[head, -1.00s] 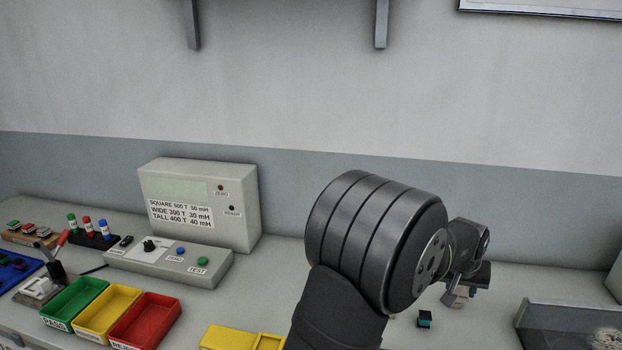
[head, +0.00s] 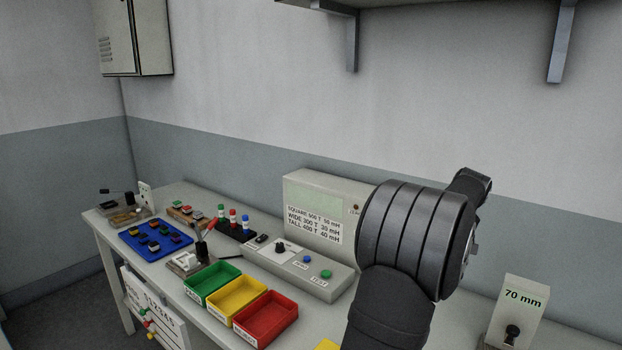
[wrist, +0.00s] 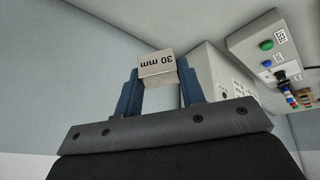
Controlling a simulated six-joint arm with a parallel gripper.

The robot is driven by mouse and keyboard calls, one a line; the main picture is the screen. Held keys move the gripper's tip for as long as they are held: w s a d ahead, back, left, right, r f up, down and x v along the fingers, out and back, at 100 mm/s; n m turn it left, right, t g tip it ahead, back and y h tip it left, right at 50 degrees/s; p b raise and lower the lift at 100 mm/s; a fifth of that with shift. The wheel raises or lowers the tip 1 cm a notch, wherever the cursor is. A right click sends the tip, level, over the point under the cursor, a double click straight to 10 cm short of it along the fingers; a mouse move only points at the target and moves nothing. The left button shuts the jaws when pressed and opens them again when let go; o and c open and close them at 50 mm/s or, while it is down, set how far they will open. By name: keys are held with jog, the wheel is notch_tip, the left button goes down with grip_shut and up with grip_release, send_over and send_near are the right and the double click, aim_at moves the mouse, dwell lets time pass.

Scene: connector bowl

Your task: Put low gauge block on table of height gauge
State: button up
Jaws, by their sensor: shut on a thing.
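My gripper (wrist: 159,82) is shut on a small pale metal block (wrist: 157,66) marked "30 mm", seen in the wrist view. The block sits between the tips of the two blue fingers, and its lettering appears upside down. In the head view my dark arm fills the right of centre, and the fingers and the held block are hidden behind it. I cannot make out the height gauge and its table for certain in either view.
A pale piece marked "70 mm" (head: 522,302) with a black knob stands at the right. The bench holds a grey test box (head: 310,215), a green bin (head: 212,283), a yellow bin (head: 236,296), a red bin (head: 266,318) and a blue tray (head: 133,238).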

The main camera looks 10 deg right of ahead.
jog(key=shift+m+h, duration=0.4)
jog(key=shift+m, duration=0.4)
jog(key=a+f, duration=0.6)
jog(key=a, duration=0.6)
jog(key=a+f, duration=0.7)
jog(key=a, duration=0.5)
jog(key=s+a+f, duration=0.1)
jog(key=a+f, duration=0.5)
jog(key=a, duration=0.6)
jog(key=shift+a+f, duration=0.3)
jog(key=w+a+r+m+h, duration=0.1)
jog(key=w+a+r+m, duration=0.2)
jog(key=w+a+r, duration=0.2)
jog(key=shift+a+m+g, duration=0.3)
jog(key=shift+a+g, duration=0.1)
jog(key=shift+a, duration=0.7)
jog(key=shift+d, duration=0.1)
